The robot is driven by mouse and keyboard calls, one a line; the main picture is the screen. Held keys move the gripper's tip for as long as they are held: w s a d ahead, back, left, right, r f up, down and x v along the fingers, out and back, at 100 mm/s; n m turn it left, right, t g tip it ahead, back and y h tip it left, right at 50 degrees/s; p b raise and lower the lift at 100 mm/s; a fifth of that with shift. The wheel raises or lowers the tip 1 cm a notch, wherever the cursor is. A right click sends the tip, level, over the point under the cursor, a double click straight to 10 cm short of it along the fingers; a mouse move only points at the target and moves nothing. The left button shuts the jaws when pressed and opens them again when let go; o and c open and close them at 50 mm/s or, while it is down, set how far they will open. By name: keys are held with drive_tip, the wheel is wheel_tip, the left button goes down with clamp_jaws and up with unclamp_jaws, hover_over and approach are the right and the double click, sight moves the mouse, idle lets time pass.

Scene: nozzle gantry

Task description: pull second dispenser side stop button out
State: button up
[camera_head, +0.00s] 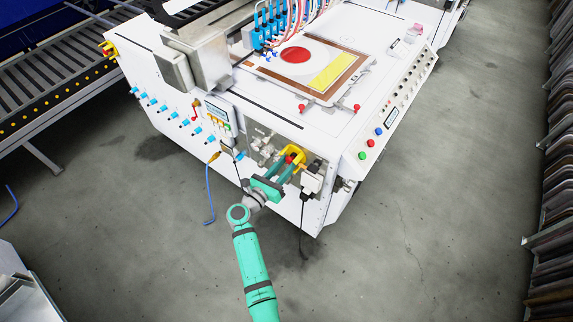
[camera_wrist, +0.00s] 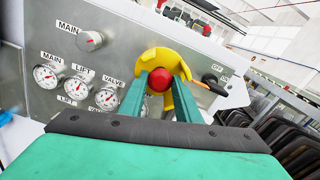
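The stop button is a red round knob (camera_wrist: 159,80) inside a yellow guard (camera_wrist: 178,65) on the machine's grey side panel. In the wrist view the two green fingers of my gripper (camera_wrist: 160,88) stand on either side of the red knob, very near it. Whether they touch it cannot be told. In the head view my gripper (camera_head: 284,172) reaches to the yellow guard (camera_head: 297,152) at the machine's near corner, with a little red (camera_head: 290,159) showing between the fingers.
Left of the button, the panel carries several gauges (camera_wrist: 75,87) and a MAIN knob (camera_wrist: 91,41). A black-handled switch (camera_wrist: 211,80) is right of the guard. A white box with a cable (camera_head: 312,180) sits right of my gripper. The floor in front is open.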

clamp_jaws()
drive_tip(key=shift+s+a, duration=0.4)
drive_tip(key=shift+s, duration=0.15)
drive_tip(key=shift+o, duration=2.2)
unclamp_jaws()
drive_tip(key=v, duration=1.1)
